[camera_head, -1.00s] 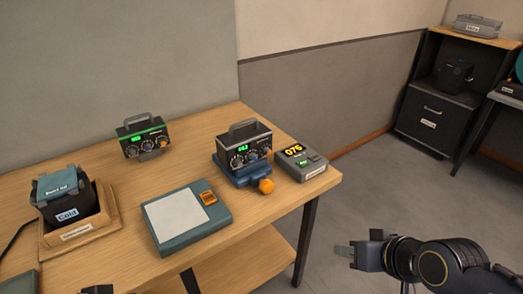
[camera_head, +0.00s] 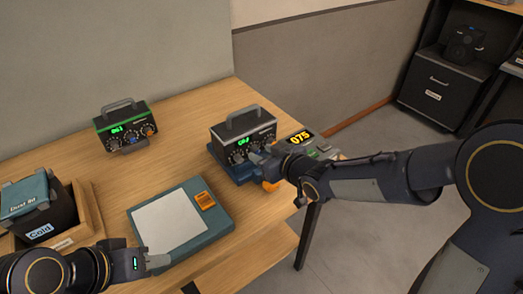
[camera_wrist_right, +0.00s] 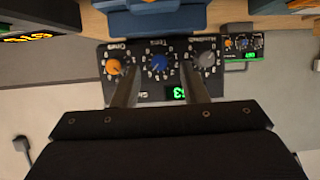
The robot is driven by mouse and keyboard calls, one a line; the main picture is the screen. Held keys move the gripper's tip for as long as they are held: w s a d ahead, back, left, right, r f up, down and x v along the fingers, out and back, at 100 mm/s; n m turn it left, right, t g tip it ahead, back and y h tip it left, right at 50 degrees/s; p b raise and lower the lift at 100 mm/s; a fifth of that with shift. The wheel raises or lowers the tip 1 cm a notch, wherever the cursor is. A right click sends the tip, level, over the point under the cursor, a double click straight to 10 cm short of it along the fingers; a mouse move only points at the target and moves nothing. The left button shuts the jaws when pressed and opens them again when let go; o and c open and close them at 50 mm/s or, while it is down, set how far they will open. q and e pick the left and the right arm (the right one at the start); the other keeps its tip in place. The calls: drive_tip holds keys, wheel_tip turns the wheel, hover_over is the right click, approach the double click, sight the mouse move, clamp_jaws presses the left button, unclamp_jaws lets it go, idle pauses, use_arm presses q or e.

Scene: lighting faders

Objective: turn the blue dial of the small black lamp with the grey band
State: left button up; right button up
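The small black lamp with the grey band (camera_head: 243,127) stands on a blue clamp base on the table, with a lit green display. In the right wrist view its face (camera_wrist_right: 150,84) appears upside down, with an orange dial (camera_wrist_right: 113,66), the blue dial (camera_wrist_right: 160,63) in the middle and a grey dial (camera_wrist_right: 207,58). My right gripper (camera_head: 262,155) is in front of this face; its two fingers (camera_wrist_right: 158,80) are apart, pointing at the face on either side of the blue dial. Contact cannot be told. My left gripper (camera_head: 157,261) is low at the left, near the teal pad, its opening unclear.
A similar lamp with a green band (camera_head: 126,126) stands further left. A teal pad with a white sheet (camera_head: 172,230) lies in front. A box with a yellow readout (camera_head: 301,136) is right of the lamp, partly behind my right arm. A wooden tray (camera_head: 85,214) holds a dark bin.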

drive_tip(key=shift+x, duration=0.8)
clamp_jaws()
drive_tip(key=shift+d, duration=0.1)
